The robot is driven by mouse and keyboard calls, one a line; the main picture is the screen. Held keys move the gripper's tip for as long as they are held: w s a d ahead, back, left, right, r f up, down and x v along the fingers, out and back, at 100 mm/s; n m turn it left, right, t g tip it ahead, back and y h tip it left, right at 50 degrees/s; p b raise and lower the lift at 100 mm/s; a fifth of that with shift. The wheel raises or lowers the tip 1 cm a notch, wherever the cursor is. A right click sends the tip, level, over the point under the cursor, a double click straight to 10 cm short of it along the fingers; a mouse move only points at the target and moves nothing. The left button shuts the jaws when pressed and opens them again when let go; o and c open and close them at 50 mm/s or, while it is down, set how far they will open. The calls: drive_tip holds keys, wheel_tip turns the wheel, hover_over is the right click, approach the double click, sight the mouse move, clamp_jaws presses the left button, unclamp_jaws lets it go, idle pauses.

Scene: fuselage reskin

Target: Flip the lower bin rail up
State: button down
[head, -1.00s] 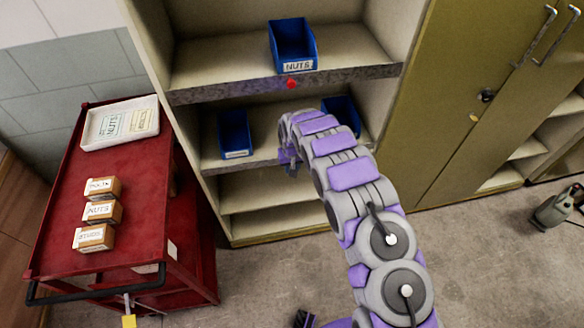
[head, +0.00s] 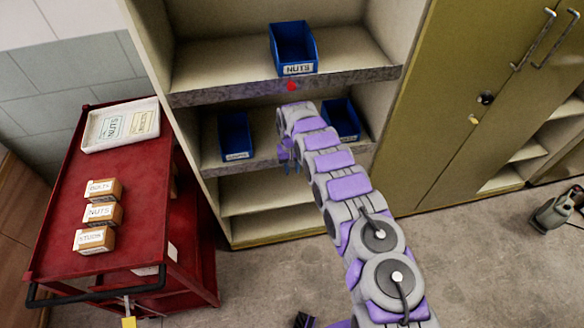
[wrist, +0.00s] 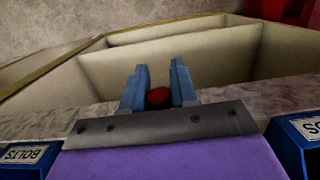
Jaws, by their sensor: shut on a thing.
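The lower bin rail (head: 226,169) is the marbled front strip of the lower shelf; it also shows in the wrist view (wrist: 40,123). Its red knob (wrist: 158,97) sits between the blue fingers of my gripper (wrist: 158,90), which are shut on it. In the head view my gripper (head: 289,160) is at the middle of this rail, partly hidden by my arm. Another blue bin (head: 341,120) stands to the right. The exact tilt of the rail is hard to tell.
The upper shelf has a similar rail (head: 220,92) with a red knob (head: 291,86) and a blue NUTS bin (head: 293,48) above it. A red cart (head: 135,210) with small boxes and a white tray (head: 120,124) stands at left. The olive cabinet (head: 450,110) is at right.

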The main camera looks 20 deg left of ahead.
drive_tip(key=shift+r, duration=0.1)
idle(0.4)
drive_tip(key=c, duration=0.9)
unclamp_jaws()
drive_tip(key=shift+a, duration=0.15)
drive_tip(key=shift+c, duration=0.2)
drive_tip(key=shift+r, duration=0.3)
wheel_tip(320, 180, up, 2)
drive_tip(key=shift+w+r+p, duration=0.15)
drive_tip(key=shift+r+p, duration=0.1)
drive_tip(key=shift+p, duration=0.25)
drive_tip(key=shift+r, duration=0.15)
drive_tip(key=s+d+p, duration=0.1)
drive_tip(key=s+d, duration=0.3)
drive_tip(key=s, duration=0.3)
drive_tip(key=s+d+r+p, duration=0.1)
drive_tip(key=s+d+p, duration=0.1)
drive_tip(key=s+d, duration=0.2)
drive_tip(key=shift+s+d, duration=0.2)
drive_tip(key=shift+s, duration=1.2)
